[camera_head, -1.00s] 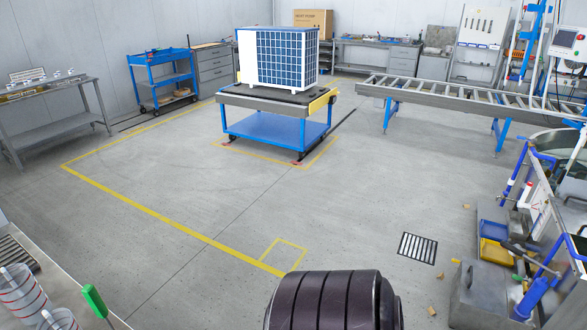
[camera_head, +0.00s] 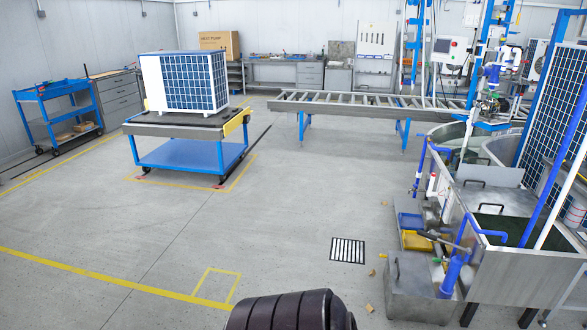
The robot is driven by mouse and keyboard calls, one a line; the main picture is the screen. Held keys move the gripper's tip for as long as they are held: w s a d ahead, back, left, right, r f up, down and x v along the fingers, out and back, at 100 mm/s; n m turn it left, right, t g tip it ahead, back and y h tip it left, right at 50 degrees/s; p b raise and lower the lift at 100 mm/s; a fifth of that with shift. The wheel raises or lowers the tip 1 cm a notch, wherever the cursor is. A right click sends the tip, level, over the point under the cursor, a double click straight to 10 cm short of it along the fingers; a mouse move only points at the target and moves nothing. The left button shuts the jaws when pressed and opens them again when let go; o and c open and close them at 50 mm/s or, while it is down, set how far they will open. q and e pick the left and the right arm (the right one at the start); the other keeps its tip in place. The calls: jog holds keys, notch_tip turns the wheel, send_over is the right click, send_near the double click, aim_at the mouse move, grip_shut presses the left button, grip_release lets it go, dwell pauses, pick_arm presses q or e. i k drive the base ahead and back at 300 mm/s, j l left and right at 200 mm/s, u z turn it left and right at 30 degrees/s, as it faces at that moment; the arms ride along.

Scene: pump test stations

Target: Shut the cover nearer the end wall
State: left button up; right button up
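A rectangular steel tank (camera_head: 515,280) stands at the right. A flat grey panel with a dark handle (camera_head: 475,183) lies at its far side, and a dark opening shows nearer to me. A second handle (camera_head: 490,207) shows by that opening. A rounded steel tank (camera_head: 440,133) stands behind. I cannot tell for sure which parts are the covers or whether each is open or shut. Pipes hide part of the tanks. The end wall (camera_head: 290,25) is at the back. Neither of my grippers is in view.
A blue cart (camera_head: 175,154) bears a boxed unit (camera_head: 190,83) at left centre. A roller conveyor (camera_head: 350,107) runs across the back toward the tanks. A low steel box (camera_head: 418,290) and a yellow bin (camera_head: 417,241) stand before the tanks. The middle floor is clear, with a drain grate (camera_head: 348,250).

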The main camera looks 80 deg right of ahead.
aim_at(476, 201)
jog(key=z, duration=4.2)
jog(key=i+j+z, duration=0.1)
jog(key=i+j, duration=0.2)
jog(key=i, duration=0.15)
